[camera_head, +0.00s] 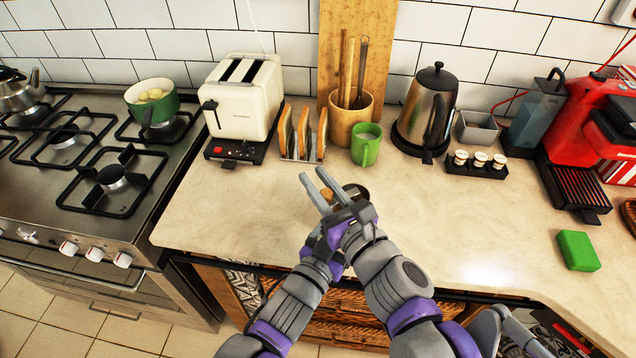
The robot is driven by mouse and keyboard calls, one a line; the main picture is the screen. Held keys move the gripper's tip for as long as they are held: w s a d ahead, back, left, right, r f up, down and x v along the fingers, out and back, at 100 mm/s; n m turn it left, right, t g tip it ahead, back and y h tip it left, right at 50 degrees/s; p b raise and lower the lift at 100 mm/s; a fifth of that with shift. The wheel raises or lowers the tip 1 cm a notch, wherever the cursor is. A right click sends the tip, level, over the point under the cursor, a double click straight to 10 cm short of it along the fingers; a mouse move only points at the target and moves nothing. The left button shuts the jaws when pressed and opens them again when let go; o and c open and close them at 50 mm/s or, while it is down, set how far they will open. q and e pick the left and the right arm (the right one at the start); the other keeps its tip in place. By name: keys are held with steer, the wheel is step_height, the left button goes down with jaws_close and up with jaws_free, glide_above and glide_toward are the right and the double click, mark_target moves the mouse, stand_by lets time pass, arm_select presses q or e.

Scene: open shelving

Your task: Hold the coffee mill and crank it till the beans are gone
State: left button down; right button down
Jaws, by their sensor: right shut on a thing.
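The coffee mill (355,189) is on or just above the counter near its front edge, mostly hidden behind my grippers. Only part of its round dark top shows, with a small brown piece, seemingly the crank's knob, at its left. My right gripper (318,184) reaches over the mill from the right, its two fingers pointing up and left, shut around the brown piece. My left gripper (334,238) is low at the mill's front, crossed by the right hand; its fingertips are hidden. The beans cannot be seen.
Behind stand a toaster (241,97), a toast rack (302,134), a green mug (366,146), a utensil pot (350,120) and a kettle (427,108). A green sponge (578,251) lies right. The stove (85,170) is left. Counter is clear on both sides of the mill.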

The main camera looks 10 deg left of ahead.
steer(key=shift+a, duration=0.1)
stand_by(0.4)
steer(key=c, duration=0.7)
jaws_free()
steer(key=v, duration=1.2)
